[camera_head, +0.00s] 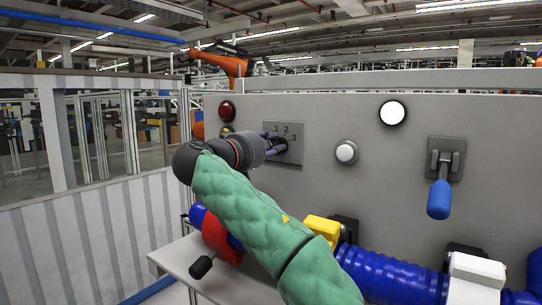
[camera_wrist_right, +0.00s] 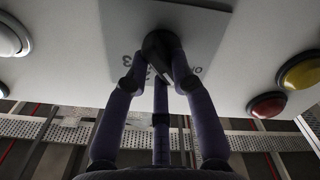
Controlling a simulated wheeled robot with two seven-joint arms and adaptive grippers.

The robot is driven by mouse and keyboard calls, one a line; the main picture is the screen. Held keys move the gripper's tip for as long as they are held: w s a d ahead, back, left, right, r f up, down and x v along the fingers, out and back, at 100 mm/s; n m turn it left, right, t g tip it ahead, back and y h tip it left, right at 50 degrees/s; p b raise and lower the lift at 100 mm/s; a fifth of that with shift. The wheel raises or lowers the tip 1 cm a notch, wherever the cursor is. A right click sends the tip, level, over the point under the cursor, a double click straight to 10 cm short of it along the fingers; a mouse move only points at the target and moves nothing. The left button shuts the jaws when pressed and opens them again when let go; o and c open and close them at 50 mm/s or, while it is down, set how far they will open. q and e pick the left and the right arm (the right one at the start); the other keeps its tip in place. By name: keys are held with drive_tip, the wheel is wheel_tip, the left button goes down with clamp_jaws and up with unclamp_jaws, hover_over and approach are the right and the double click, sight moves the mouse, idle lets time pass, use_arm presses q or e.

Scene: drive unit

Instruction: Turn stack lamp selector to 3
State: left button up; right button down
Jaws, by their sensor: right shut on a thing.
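Figures show beside the knob, partly behind the fingers. I cannot tell which figure the knob points to. My left gripper is out of view.
A red lamp (camera_head: 227,111) and a partly hidden amber one are left of the plate. To the right are a white button (camera_head: 346,152), a lit white lamp (camera_head: 392,112) and a blue-handled lever (camera_head: 439,197). A blue hose (camera_head: 390,275) runs below my right arm.

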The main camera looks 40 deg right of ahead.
drive_tip(key=m+b, duration=0.2)
drive_tip(key=m, duration=0.4)
drive_tip(key=m+b, duration=0.3)
drive_tip(key=m, duration=0.4)
drive_tip(key=f+m+b, duration=0.1)
drive_tip(key=m+b, duration=0.2)
drive_tip(key=m, duration=0.3)
drive_tip(key=shift+s+m, duration=0.2)
drive_tip(key=shift+m, duration=0.1)
drive_tip(key=shift+d+m, duration=0.1)
drive_tip(key=shift+m, duration=0.2)
drive_tip(key=c, duration=1)
unclamp_jaws()
drive_tip(key=shift+c, duration=0.2)
drive_tip(key=v, duration=1.2)
